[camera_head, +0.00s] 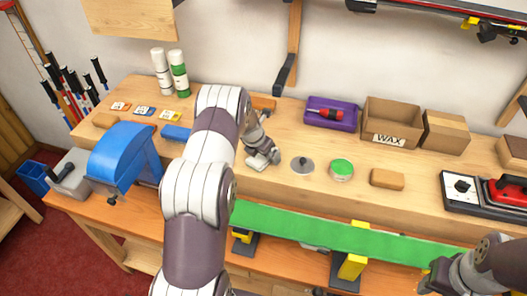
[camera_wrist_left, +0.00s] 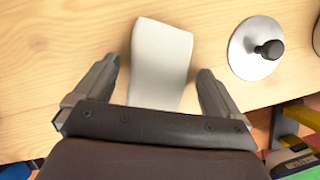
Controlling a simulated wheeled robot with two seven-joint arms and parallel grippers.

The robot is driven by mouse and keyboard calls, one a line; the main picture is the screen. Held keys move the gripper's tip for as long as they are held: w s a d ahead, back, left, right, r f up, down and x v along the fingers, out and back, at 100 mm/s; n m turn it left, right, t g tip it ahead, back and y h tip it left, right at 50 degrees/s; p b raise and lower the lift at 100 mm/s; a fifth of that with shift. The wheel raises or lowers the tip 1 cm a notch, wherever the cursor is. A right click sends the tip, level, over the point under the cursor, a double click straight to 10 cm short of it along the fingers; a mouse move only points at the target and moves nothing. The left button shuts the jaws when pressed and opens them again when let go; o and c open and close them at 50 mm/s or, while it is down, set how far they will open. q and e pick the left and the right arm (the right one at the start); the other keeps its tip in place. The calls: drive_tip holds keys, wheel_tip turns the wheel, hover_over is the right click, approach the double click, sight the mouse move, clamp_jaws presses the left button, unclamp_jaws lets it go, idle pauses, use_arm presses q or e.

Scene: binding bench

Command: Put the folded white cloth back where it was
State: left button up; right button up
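The folded white cloth (camera_head: 256,163) lies on the wooden bench top, partly hidden by my left gripper (camera_head: 265,157) in the head view. In the left wrist view the cloth (camera_wrist_left: 160,60) is a pale strip reaching in between the fingers of my left gripper (camera_wrist_left: 160,92). The fingers are apart, one on each side of the cloth, with narrow gaps beside it. My right gripper (camera_head: 430,284) is at the lower right by the end of the green ski (camera_head: 330,234); its finger opening is unclear.
A grey knobbed disc (camera_head: 302,165) sits just right of the cloth, then a green-topped tin (camera_head: 342,170) and a brown block (camera_head: 387,179). Behind are a purple tray (camera_head: 345,122) and a WAX box (camera_head: 392,122). A blue machine (camera_head: 122,156) stands at left.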

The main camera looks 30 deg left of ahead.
use_arm(q)
drive_tip(key=shift+r, duration=0.25)
drive_tip(key=d+v, duration=0.1)
drive_tip(key=v, duration=1)
drive_tip(key=s+d+r+m+g, duration=0.1)
drive_tip(key=s+d+m, duration=0.7)
drive_tip(key=m, duration=0.9)
drive_tip(key=s+d+r+m+g, duration=0.2)
drive_tip(key=s+d+m, duration=0.6)
drive_tip(key=s+m, duration=0.7)
drive_tip(key=r+m, duration=0.1)
drive_tip(key=m, duration=0.1)
drive_tip(key=shift+s+r+m+y+b, duration=0.25)
drive_tip(key=shift+m+y+b, duration=0.05)
drive_tip(key=shift+b, duration=0.1)
drive_tip(key=shift+s+d, duration=0.1)
drive_tip(key=shift+d, duration=0.15)
